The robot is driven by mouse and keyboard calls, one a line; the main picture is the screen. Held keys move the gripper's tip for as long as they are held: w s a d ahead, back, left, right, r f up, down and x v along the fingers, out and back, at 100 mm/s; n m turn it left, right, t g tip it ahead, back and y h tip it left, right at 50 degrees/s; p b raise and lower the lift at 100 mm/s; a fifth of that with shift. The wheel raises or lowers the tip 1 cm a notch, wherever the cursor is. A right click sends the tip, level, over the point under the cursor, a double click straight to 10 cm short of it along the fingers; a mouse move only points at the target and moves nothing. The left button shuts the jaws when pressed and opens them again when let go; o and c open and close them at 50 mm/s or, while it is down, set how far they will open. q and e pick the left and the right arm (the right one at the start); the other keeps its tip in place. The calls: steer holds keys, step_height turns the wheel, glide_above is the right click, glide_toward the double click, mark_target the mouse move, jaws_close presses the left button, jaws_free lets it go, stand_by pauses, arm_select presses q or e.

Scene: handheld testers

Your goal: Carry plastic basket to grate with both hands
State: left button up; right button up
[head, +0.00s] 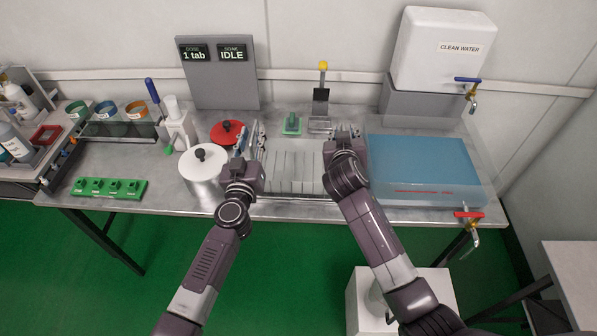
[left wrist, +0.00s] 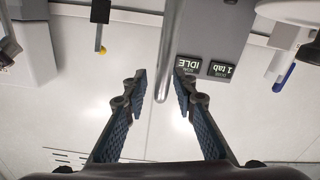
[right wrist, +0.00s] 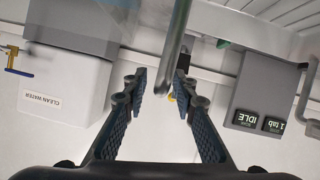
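A pale slatted thing (head: 292,172) lies on the table between my two grippers; I cannot tell clearly where the plastic basket ends and a grate begins. My left gripper (head: 247,150) is at its left side, and my right gripper (head: 343,135) is at its right side. In the left wrist view a grey bar (left wrist: 171,45) reaches between the open fingertips (left wrist: 160,84). In the right wrist view a similar grey bar (right wrist: 176,40) reaches between the open fingertips (right wrist: 161,82). Both grippers are spread around the bars, with gaps showing. My forearms hide part of the table.
A blue water tank (head: 425,165) stands close right of my right gripper. A metal pot (head: 203,168) and a red lid (head: 227,133) are close to my left gripper. A green holder (head: 108,188) is at the front left. A display panel (head: 215,75) stands behind.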

steer(key=shift+s, duration=0.1)
arm_select(q)
steer(key=s+a, duration=0.1)
steer(key=s, duration=1)
steer(key=shift+s, duration=0.35)
arm_select(e)
steer(key=v, duration=1.2)
steer(key=shift+d, duration=0.1)
